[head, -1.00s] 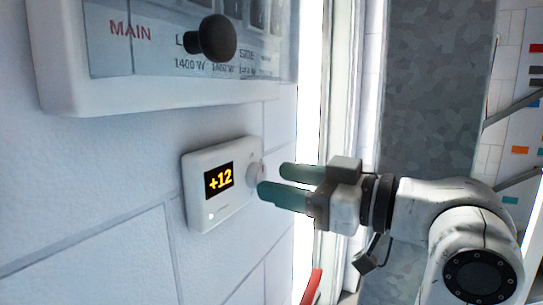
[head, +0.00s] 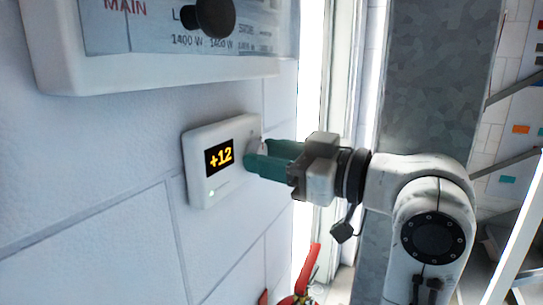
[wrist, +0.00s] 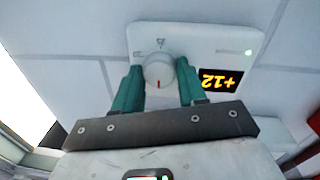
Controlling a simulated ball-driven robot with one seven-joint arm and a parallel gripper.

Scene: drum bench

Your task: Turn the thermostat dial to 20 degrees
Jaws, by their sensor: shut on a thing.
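The white thermostat (head: 205,184) is fixed to the wall below a larger panel, and its display (head: 219,156) reads +12 in yellow. Its round white dial (wrist: 159,71) sits beside the display, with a red mark on its rim. In the head view my green fingers mostly hide the dial. My gripper (head: 256,156) reaches in from the right. In the wrist view its two green fingers (wrist: 158,84) stand on either side of the dial, shut on it.
A breaker panel (head: 150,80) with a black knob (head: 214,14) hangs just above the thermostat. A red-handled tool (head: 307,272) shows low at the right. A bright door frame (head: 309,110) is right of the wall. The wall below the thermostat is bare.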

